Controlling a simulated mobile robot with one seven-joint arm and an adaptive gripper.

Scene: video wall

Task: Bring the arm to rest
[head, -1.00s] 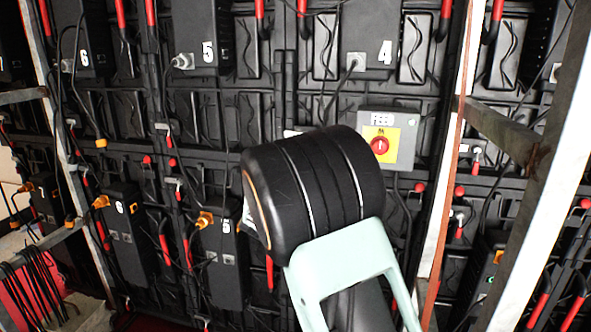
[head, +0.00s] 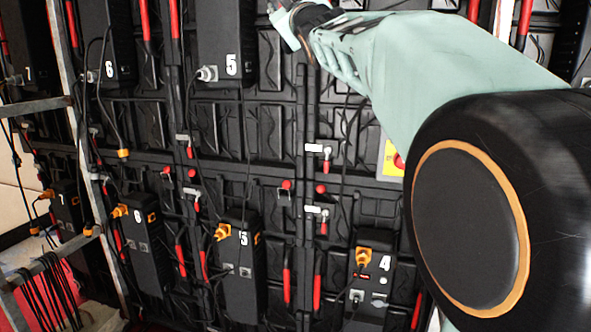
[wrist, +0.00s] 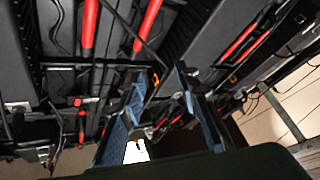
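My arm, pale green with a large black joint, fills the right of the head view and stretches up and left in front of the back of the video wall (head: 235,115). Its far end reaches the top edge of the head view, and the gripper's fingers cannot be made out there. In the wrist view my gripper (wrist: 161,78) has two blue-padded fingers standing apart, with a gap between them. I see nothing held between them.
Numbered black power units, such as unit 5 (head: 238,270) and unit 4 (head: 370,275), hang on the wall with cables and red handles. A yellow-faced box (head: 391,160) is mostly hidden behind my arm. A metal frame (head: 72,130) stands at left.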

